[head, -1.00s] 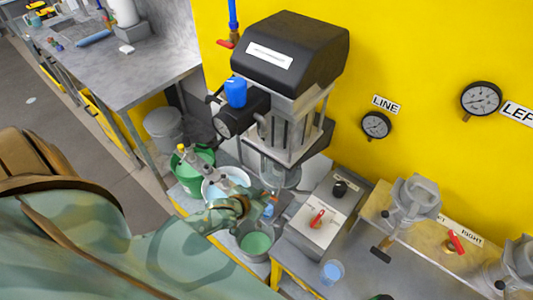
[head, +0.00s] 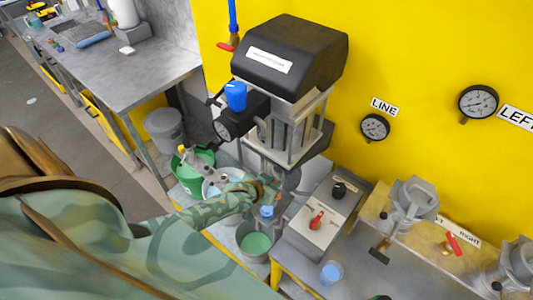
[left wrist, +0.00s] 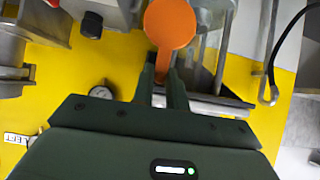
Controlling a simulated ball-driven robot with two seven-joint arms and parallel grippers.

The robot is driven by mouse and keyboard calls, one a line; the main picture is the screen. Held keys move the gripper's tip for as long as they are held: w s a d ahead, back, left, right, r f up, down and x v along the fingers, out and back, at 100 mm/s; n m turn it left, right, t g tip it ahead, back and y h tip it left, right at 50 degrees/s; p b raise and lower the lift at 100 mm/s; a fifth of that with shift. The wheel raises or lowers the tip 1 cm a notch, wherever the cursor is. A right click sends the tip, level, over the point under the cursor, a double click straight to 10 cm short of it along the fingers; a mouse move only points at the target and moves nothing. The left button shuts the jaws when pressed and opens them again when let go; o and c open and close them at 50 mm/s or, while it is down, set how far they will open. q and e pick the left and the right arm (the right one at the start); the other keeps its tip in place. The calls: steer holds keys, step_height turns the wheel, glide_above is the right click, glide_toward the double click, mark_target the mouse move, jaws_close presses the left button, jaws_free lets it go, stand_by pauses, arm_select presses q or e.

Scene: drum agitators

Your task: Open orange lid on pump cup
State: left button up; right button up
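The orange lid (left wrist: 170,25) shows at the top middle of the left wrist view as a round disc with a narrow tab. Only a small orange patch of it shows in the head view (head: 276,194), beside my gripper. My left gripper (head: 270,192) is at the pump cup under the black-topped pump machine (head: 290,60). In the left wrist view, its two dark fingers (left wrist: 162,72) stand close together on either side of the lid's tab and appear shut on it. The cup is mostly hidden behind my gripper and the machine. My right gripper is not in view.
A bucket of green liquid (head: 256,243) stands below my left gripper. A green bucket (head: 190,165) and a pale bucket stand left of it. A control box with a red lever (head: 317,220) and a blue cup (head: 331,273) are to the right.

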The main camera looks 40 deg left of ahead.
arm_select(q)
steer(key=shift+w, duration=0.15)
steer(key=shift+w+d+f+b, duration=0.1)
steer(key=shift+w+f+b, duration=0.2)
steer(key=shift+w, duration=0.5)
steer(key=shift+w+f+b, duration=0.1)
steer(key=shift+w+b, duration=0.3)
steer(key=shift+w, duration=0.35)
steer(key=o, duration=1.6)
steer(key=shift+c, duration=0.2)
steer(key=shift+s+r, duration=0.15)
steer(key=p+v, duration=0.6)
steer(key=p, duration=0.1)
steer(key=shift+s+r, duration=0.2)
steer(key=shift+s, duration=0.2)
